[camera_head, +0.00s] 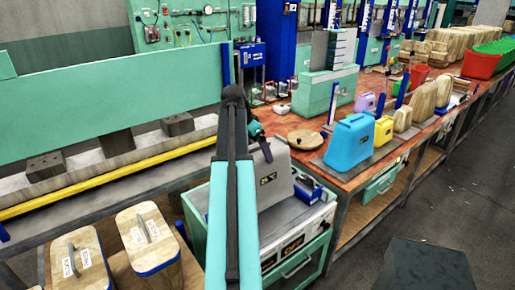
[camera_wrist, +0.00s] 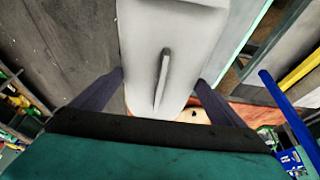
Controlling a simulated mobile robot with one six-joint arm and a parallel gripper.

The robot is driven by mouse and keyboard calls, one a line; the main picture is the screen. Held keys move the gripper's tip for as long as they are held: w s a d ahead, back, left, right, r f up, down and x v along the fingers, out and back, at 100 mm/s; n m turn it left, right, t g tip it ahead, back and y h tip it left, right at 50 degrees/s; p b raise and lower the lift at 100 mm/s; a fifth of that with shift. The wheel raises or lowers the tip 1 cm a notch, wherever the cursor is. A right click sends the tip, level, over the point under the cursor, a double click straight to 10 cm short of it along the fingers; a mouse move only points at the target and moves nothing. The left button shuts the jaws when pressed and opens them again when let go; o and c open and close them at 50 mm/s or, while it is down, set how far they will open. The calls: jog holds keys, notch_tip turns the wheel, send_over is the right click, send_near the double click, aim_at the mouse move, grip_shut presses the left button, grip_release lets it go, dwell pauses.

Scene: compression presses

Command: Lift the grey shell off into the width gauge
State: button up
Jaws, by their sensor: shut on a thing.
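The grey shell (camera_head: 268,180) is upright at the grey top of a mint-and-white cabinet, with a small dark label on its face. I cannot tell whether its base touches that top. My gripper (camera_head: 262,146) is at the shell's upper end, partly hidden behind my arm. In the wrist view the grey shell (camera_wrist: 185,40), with a dark ridge or handle on it, lies between the two dark fingers of my gripper (camera_wrist: 160,82), which are shut on it. I cannot tell for sure which thing is the width gauge.
A mint stand with stepped grey plates (camera_head: 326,82) is on the red-brown bench. Two wooden blocks (camera_head: 76,262) are at lower left.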

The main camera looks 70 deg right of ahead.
jog(key=shift+a+f+p, duration=0.1)
jog(key=shift+f+p, duration=0.35)
jog(key=shift+p, duration=0.3)
jog(key=shift+f, duration=0.15)
jog(key=shift+f+b, duration=1.65)
jog(key=shift+f, duration=1.75)
jog(key=o, duration=1.3)
jog(key=shift+r+b, duration=0.1)
jog(key=shift+b, duration=0.2)
jog(key=shift+b+v, duration=1.8)
jog(key=shift+v, duration=5)
